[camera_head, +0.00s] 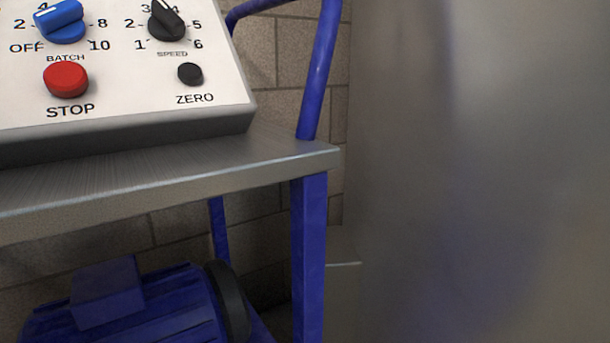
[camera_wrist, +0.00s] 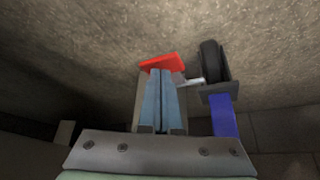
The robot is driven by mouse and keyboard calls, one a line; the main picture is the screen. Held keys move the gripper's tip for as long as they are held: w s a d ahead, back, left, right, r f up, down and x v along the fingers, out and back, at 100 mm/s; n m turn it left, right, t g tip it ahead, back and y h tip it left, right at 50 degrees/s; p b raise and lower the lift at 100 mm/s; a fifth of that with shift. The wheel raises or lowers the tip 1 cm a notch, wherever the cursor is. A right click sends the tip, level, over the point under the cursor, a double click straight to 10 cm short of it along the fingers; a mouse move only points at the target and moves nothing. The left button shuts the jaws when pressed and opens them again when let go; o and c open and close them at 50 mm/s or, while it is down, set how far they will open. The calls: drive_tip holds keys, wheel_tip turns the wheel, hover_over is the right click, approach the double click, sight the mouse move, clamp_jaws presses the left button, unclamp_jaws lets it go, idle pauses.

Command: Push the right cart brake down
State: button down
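In the wrist view, the red cart brake pedal (camera_wrist: 160,61) shows just beyond my fingertips, tilted, with a light metal arm (camera_wrist: 190,81) running to the caster. The black caster wheel (camera_wrist: 210,61) stands to its right, under a blue cart leg (camera_wrist: 222,117). My gripper (camera_wrist: 161,73) has its two blue-grey fingers side by side, shut with nothing visible between them. The fingertips overlap the pedal's lower edge in the picture; I cannot tell whether they touch it. In the head view, the brake and my gripper are out of sight.
The head view shows the cart's steel top (camera_head: 170,175) with a control panel (camera_head: 120,85), a blue handle (camera_head: 320,70), a blue front leg (camera_head: 309,260) and a blue motor (camera_head: 130,305) below. A large grey surface (camera_head: 480,170) fills the right side. Rough floor (camera_wrist: 90,40) surrounds the caster.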

drive_tip(key=shift+f+b, duration=0.6)
drive_tip(key=shift+f, duration=0.3)
drive_tip(key=shift+r, duration=0.15)
wheel_tip(320, 180, up, 6)
drive_tip(key=p, duration=0.6)
drive_tip(key=shift+s, duration=0.1)
